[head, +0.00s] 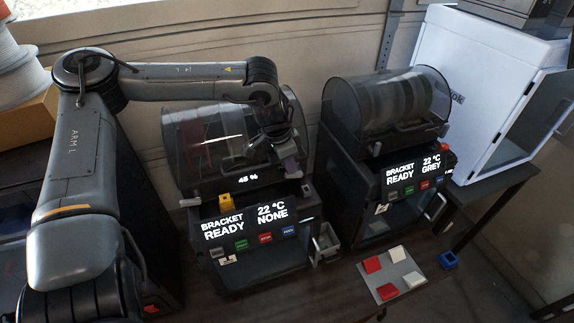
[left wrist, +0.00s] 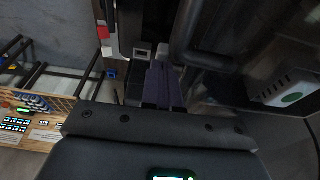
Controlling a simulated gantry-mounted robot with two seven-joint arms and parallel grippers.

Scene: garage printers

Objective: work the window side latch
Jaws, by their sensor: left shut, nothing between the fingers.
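The left printer (head: 262,262) has a smoked lid (head: 200,150) that looks shut. Its panel reads BRACKET READY, 22 °C, NONE. My left gripper (head: 290,166) is at the right front of this lid, with its purple-grey fingers shut and empty. A small grey fitting (head: 306,190) on the printer's right edge lies just below the fingertips; I cannot tell if it is the latch or if they touch. In the left wrist view the closed fingers (left wrist: 162,84) point at a dark printer edge, beside a small pale block (left wrist: 142,53). My right gripper is not in view.
A yellow block (head: 226,202) sits on the left printer's front edge. A second printer (head: 372,190), reading GREY, stands to the right. A white cabinet (head: 480,90) stands far right.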

